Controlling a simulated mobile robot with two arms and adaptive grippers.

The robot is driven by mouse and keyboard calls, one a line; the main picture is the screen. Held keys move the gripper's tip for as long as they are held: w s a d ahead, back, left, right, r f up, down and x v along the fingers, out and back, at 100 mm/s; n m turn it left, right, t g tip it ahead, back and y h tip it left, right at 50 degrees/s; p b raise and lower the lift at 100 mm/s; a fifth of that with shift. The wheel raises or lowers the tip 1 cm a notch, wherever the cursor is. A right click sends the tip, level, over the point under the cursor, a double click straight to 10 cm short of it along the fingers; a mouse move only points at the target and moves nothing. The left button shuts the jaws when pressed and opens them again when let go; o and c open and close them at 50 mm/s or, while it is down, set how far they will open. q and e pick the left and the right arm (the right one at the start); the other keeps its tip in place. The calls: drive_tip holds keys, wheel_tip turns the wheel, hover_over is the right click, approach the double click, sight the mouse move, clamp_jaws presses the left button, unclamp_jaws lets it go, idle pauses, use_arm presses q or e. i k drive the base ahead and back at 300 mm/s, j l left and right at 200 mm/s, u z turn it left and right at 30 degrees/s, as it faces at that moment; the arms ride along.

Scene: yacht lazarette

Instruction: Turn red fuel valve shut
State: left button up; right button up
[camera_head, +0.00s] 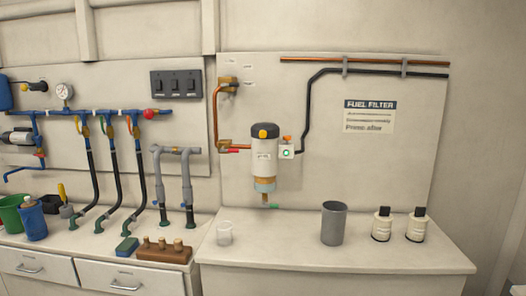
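A small red valve handle (232,151) shows on the copper fuel pipe (215,110), just left of the fuel filter (263,150). The handle appears to lie roughly along the horizontal pipe; its exact angle is too small to tell. A brass fitting (228,82) sits at the top of this pipe. The filter has a white body, a black top with a yellow cap and an amber bowl (264,184) below. A separate red round knob (150,114) sits at the right end of the blue manifold (100,112). Neither of my grippers is in view.
A clear cup (224,233), a grey cylinder (333,223) and two white bottles (382,224) stand on the right counter (290,240). A green bucket (12,212), blue container (33,220) and wooden block (164,251) are on the left counter. Black hoses (116,178) run down the left panel.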

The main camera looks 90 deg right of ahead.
sight(222, 149)
drive_tip(key=z, duration=2.3)
drive_tip(key=i+z, duration=0.25)
drive_tip(key=k+l, duration=0.05)
drive_tip(key=k, duration=0.05)
